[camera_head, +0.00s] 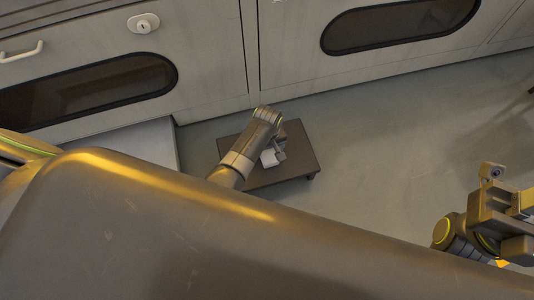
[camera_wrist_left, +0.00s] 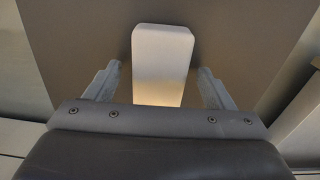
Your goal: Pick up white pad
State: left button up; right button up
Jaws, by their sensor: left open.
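The white pad (camera_wrist_left: 162,62) is a pale rounded block on a dark brown low platform (camera_wrist_left: 240,30). In the left wrist view it lies between the two fingers of my left gripper (camera_wrist_left: 160,88), with a gap on each side. My left gripper is open and its fingers do not touch the pad. In the head view my left gripper (camera_head: 277,148) reaches down over the platform (camera_head: 298,165), and part of the pad (camera_head: 268,158) shows beside it. My right gripper (camera_head: 512,222) is at the right edge, away from the pad; its jaw opening is unclear.
Grey cabinets with dark oval windows (camera_head: 400,22) stand behind the platform. A pale box or step (camera_head: 140,150) is left of it. The grey floor (camera_head: 400,135) to the right is clear. My own body covers the lower part of the head view.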

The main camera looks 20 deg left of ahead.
pick_arm(q)
jog(key=shift+f, duration=0.5)
jog(key=shift+c, duration=0.2)
jog(key=c, duration=1)
jog(key=shift+r, duration=0.1)
